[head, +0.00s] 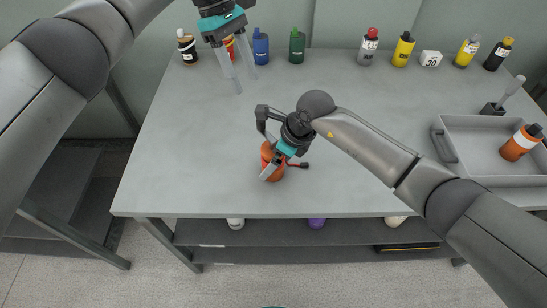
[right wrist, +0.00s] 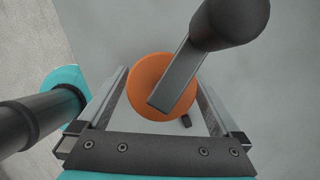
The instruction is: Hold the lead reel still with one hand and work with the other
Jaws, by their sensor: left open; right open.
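The orange lead reel (head: 267,155) sits near the front edge of the grey table, partly hidden by my right gripper (head: 280,171). In the right wrist view the reel (right wrist: 150,72) shows as an orange disc with a grey crank arm and a dark knob (right wrist: 230,18) over it. My right gripper (right wrist: 162,78) is open there, with one finger on each side of the reel; I cannot tell whether they touch it. A short dark and red lead end (head: 303,164) sticks out to the reel's right. My left gripper (head: 245,84) is open and empty above the table's back left.
Several bottles, such as a blue one (head: 261,47) and a green one (head: 297,47), line the table's back edge. A grey tray (head: 480,123) at the right holds an orange bottle (head: 521,143). The table (head: 200,150) is clear left of the reel.

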